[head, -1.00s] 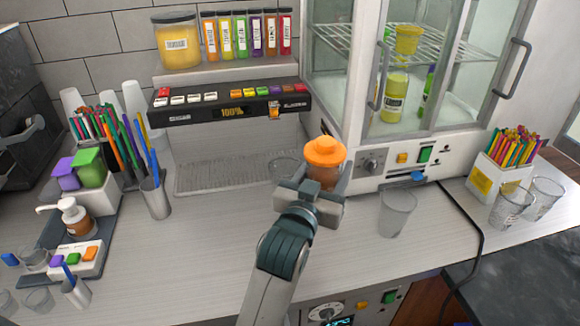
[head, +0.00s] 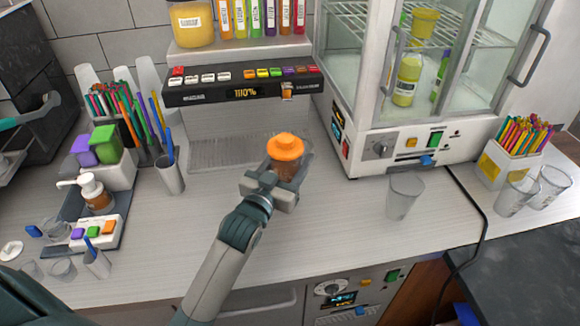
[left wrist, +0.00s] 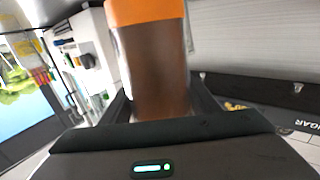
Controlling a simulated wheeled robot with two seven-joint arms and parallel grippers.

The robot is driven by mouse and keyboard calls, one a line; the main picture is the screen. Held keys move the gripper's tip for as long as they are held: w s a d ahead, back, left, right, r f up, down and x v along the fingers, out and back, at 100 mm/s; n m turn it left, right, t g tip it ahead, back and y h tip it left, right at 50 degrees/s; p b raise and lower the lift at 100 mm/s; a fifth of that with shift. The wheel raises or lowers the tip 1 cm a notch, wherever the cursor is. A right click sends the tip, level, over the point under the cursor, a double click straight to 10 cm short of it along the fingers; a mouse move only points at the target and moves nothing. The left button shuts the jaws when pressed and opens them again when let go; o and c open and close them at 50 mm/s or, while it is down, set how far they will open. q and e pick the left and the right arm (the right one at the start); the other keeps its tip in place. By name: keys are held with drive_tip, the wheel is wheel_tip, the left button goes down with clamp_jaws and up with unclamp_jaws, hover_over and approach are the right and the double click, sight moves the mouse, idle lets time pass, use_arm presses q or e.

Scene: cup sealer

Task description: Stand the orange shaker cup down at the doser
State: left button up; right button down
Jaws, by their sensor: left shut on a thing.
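The orange shaker cup (head: 286,147), with an orange lid and a brown see-through body, is held upright in front of the right end of the doser (head: 240,88). My left gripper (head: 272,187) is shut on its body. In the left wrist view the cup (left wrist: 155,70) stands between the gripper's fingers (left wrist: 160,108). The doser is a dark bar with coloured buttons and a lit display, above a ribbed drip tray (head: 220,153). The cup's base is hidden by the gripper, so I cannot tell whether it touches the counter. My right gripper is not in view.
A clear cup (head: 404,196) stands to the right, before the glass-door cabinet (head: 400,142). The counter front (head: 190,240) is clear.

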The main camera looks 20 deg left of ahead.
use_arm(q)
drive_tip(key=shift+a, duration=0.25)
drive_tip(key=shift+f, duration=0.1)
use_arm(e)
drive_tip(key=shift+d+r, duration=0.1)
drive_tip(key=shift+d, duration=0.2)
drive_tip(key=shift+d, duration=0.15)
use_arm(q)
wheel_tip(320, 180, down, 4)
drive_tip(key=shift+p, duration=0.7)
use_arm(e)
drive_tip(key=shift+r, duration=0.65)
use_arm(q)
drive_tip(key=shift+f, duration=0.2)
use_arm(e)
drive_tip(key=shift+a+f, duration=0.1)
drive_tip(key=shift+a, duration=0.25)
use_arm(q)
drive_tip(key=shift+f, duration=0.1)
